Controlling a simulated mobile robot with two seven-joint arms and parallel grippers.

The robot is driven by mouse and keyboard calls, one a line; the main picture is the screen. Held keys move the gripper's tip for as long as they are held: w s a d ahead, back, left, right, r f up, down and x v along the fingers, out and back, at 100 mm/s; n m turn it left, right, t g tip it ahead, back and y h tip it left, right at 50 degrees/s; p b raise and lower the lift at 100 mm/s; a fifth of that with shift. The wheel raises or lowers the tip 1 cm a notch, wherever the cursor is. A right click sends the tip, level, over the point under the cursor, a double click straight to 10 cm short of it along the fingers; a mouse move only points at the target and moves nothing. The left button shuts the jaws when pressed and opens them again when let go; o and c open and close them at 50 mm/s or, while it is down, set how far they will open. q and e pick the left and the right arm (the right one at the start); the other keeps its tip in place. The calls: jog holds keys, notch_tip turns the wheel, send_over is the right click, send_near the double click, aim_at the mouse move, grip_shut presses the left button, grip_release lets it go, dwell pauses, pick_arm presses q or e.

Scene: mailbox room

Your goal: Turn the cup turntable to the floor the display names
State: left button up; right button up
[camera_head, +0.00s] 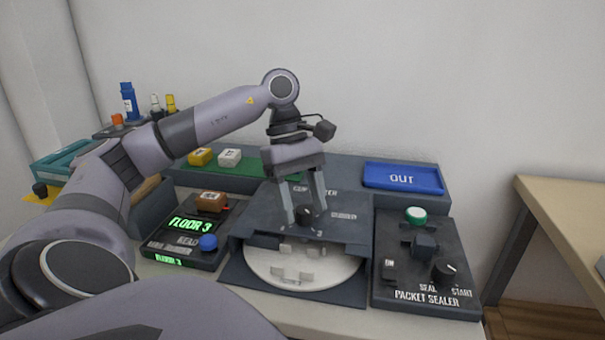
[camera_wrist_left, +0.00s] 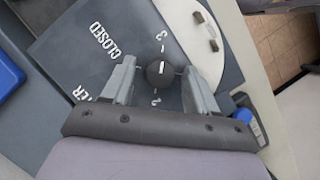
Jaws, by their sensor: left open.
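The display (camera_head: 190,225) at the left shows "FLOOR 3" in green letters. The cup turntable (camera_head: 335,272) is a white disc with several raised blocks, partly under a dark cover; part of it shows in the left wrist view (camera_wrist_left: 182,12). A dark round knob (camera_wrist_left: 160,72) with a white pointer line sits on the cover, with "3" and "2" printed around it. The pointer lies toward the "3". My left gripper (camera_head: 304,217) is open, its fingers on either side of the knob; whether they touch it I cannot tell. My right gripper is not in view.
A packet sealer panel (camera_head: 425,265) with knobs and a green button stands to the right. A blue OUT tray (camera_head: 402,178) is behind it. A blue button (camera_head: 208,242) sits beside the display. Yellow and white blocks (camera_head: 230,157) lie on a green strip behind.

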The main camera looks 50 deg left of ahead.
pick_arm(q)
jog(key=p+v, duration=0.1)
jog(key=v, duration=0.6)
jog(key=shift+p, duration=0.4)
jog(key=shift+a, duration=0.1)
